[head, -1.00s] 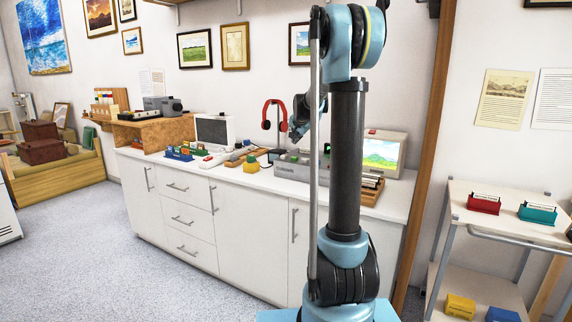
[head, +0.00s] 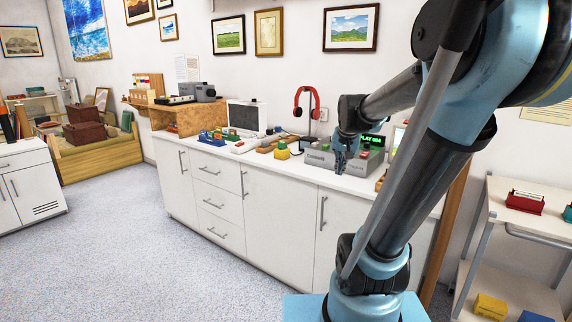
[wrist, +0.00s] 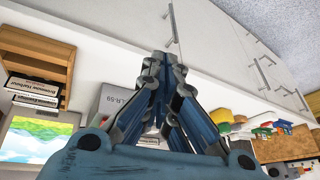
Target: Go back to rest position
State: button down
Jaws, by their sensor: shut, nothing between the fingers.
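My gripper (head: 341,163) hangs at the end of my bent arm, in front of the grey device on the white counter (head: 330,181). In the wrist view my gripper (wrist: 163,60) has its fingers drawn together with nothing between them. The grey device (head: 319,155) with a small lit display stands just behind it in the head view. My arm covers the right part of the counter and most of the screen there. From the frames I cannot tell whether the gripper touches the device.
Red headphones (head: 307,102) hang on a stand at the back of the counter. A yellow block (head: 282,151) and a white monitor (head: 246,118) stand to the left. A white cart (head: 500,212) with coloured boxes is on the right. The carpet (head: 130,250) at the left front is clear.

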jog(key=s+f+n+g, duration=0.1)
jog(key=s+f+n, duration=0.1)
jog(key=s+f, duration=0.4)
jog(key=s+f+n+g, duration=0.1)
jog(key=s+f, duration=0.6)
jog(key=s, duration=0.9)
jog(key=shift+n+g, duration=0.4)
jog(key=shift+g, duration=0.1)
jog(key=shift+a+f, duration=0.1)
jog(key=shift+w+f, duration=0.2)
jog(key=shift+w, duration=0.2)
